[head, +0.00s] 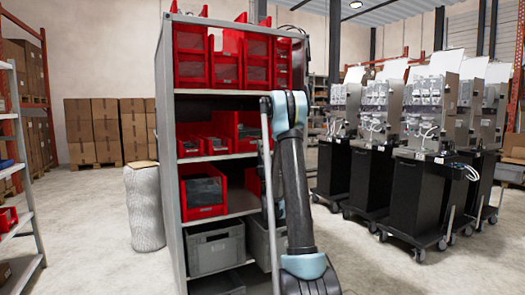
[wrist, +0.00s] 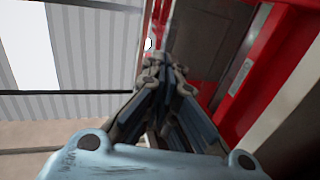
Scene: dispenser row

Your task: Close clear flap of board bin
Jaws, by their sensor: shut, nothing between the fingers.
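A row of red bins with clear fronts (head: 225,62) stands on the top shelf of a grey rack in the head view. I cannot tell which one is the board bin. In the wrist view, my gripper (wrist: 163,68) is shut and empty. Its fingers point at a red bin edge (wrist: 212,82) with a dark see-through pane (wrist: 200,38) beyond the fingertips. I cannot tell whether the fingers touch it or how far any flap is open. In the head view, my arm rises in front of the rack's right side, and the gripper cannot be made out.
Lower shelves hold open red bins (head: 204,192) and grey crates (head: 215,246). Black carts with machines (head: 415,185) stand to the right. A wrapped pale roll (head: 145,208) stands left of the rack. Open floor (head: 85,235) lies further left.

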